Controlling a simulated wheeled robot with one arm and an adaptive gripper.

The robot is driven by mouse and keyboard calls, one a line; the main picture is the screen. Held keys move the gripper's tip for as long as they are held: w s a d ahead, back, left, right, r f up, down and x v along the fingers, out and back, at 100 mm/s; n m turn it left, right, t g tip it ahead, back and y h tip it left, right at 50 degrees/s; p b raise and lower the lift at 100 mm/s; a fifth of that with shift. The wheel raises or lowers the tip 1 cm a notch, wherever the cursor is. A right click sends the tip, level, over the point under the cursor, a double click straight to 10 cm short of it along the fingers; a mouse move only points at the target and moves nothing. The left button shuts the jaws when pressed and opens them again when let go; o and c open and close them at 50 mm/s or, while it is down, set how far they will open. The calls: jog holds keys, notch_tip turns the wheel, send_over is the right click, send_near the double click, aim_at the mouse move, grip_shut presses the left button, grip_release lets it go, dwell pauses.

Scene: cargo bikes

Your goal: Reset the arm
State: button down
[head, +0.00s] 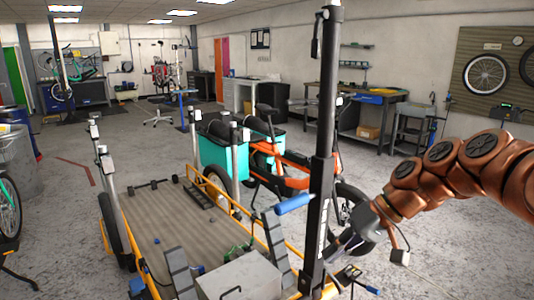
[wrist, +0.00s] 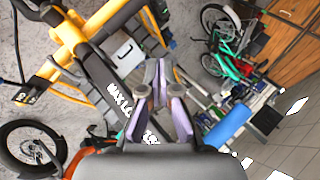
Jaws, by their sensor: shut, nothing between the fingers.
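My copper-coloured arm (head: 440,178) reaches in from the right in the head view. My gripper (head: 345,248) points down and to the left, just right of a tall black post (head: 322,150); whether they touch I cannot tell. In the wrist view my gripper (wrist: 158,75) shows with its fingers together and nothing between them. A black beam with white lettering (wrist: 125,100) lies beside the fingers there.
An orange cargo bike (head: 285,160) with teal boxes stands behind the post. A flat cargo bed (head: 165,225) with a grey box (head: 240,278) fills the lower middle. A blue handle (head: 294,204) sticks out left of the post. Floor at the right (head: 460,250) is mostly clear.

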jog(key=s+a+r+g+h+p, duration=0.1)
jog(key=s+r+h+p, duration=0.1)
jog(key=s+p, duration=0.35)
jog(key=s+a+r+g+h+p, duration=0.1)
jog(key=s+h+p, duration=0.1)
jog(key=s, duration=0.7)
jog(key=s+d+m+h+p, duration=0.1)
jog(key=s+d+h+p, duration=0.1)
jog(key=s, duration=0.4)
jog(key=s+d+m+h+p, duration=0.1)
jog(key=s+d+h+p, duration=0.1)
jog(key=s+d+p, duration=0.2)
jog(key=s, duration=0.3)
jog(key=shift+d+m+g+p, duration=0.2)
jog(key=shift+m+g+p, duration=0.1)
jog(key=shift+d+r, duration=0.1)
